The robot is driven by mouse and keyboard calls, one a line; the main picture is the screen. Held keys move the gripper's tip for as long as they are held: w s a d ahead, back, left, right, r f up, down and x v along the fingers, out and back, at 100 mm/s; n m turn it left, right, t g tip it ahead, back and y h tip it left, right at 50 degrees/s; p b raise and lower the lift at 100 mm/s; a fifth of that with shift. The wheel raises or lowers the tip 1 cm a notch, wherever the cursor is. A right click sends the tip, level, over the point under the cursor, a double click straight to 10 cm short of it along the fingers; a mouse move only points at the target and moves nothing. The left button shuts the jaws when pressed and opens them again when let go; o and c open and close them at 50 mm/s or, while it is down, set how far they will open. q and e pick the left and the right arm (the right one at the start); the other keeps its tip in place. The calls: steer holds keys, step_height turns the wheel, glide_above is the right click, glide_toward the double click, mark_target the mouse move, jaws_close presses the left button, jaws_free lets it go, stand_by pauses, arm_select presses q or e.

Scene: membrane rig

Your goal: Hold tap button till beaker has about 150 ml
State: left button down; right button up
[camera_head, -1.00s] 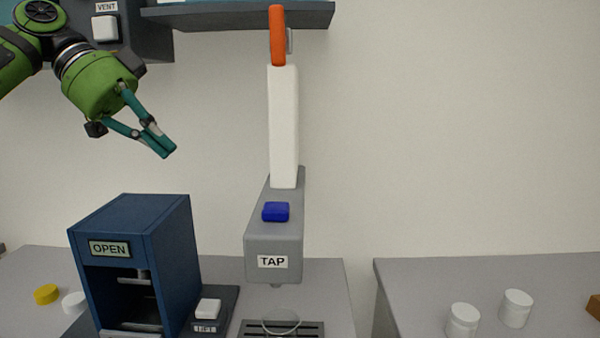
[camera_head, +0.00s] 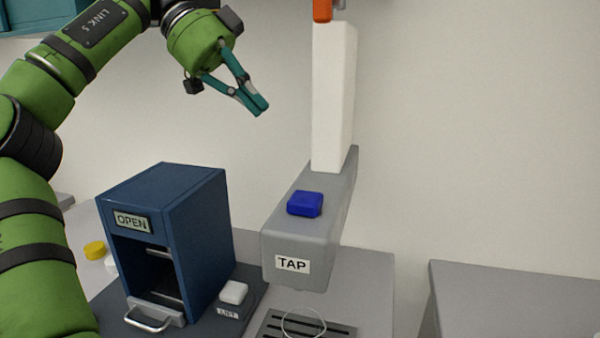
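The grey tap unit (camera_head: 336,222) is labelled TAP and stands right of centre, with the blue tap button (camera_head: 305,203) on its top. A clear beaker (camera_head: 303,324) stands on the slotted drip tray (camera_head: 268,327) below the spout; only its upper part shows and its water level cannot be read. My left gripper (camera_head: 260,107) is up and left of the button, well apart from it. Its fingertips are together with nothing between them. My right gripper is out of view.
A blue cabinet (camera_head: 188,205) marked OPEN, with a white button (camera_head: 233,292) beside it, stands left of the tap. A white column (camera_head: 333,98) with an orange top (camera_head: 322,10) rises behind the button. Another grey table (camera_head: 515,300) is at right, past a gap.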

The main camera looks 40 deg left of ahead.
arm_select(q)
glide_above(308, 195)
steer(key=a, duration=0.1)
steer(key=f, duration=0.4)
steer(key=f+b, duration=0.1)
steer(key=f, duration=0.2)
steer(key=shift+s+a, duration=0.15)
steer(key=shift+s, duration=0.15)
step_height(308, 195, down, 3)
steer(key=shift+f, duration=0.45)
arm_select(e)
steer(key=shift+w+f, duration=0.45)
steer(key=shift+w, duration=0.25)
arm_select(q)
step_height(308, 195, down, 2)
steer(key=shift+b, duration=0.75)
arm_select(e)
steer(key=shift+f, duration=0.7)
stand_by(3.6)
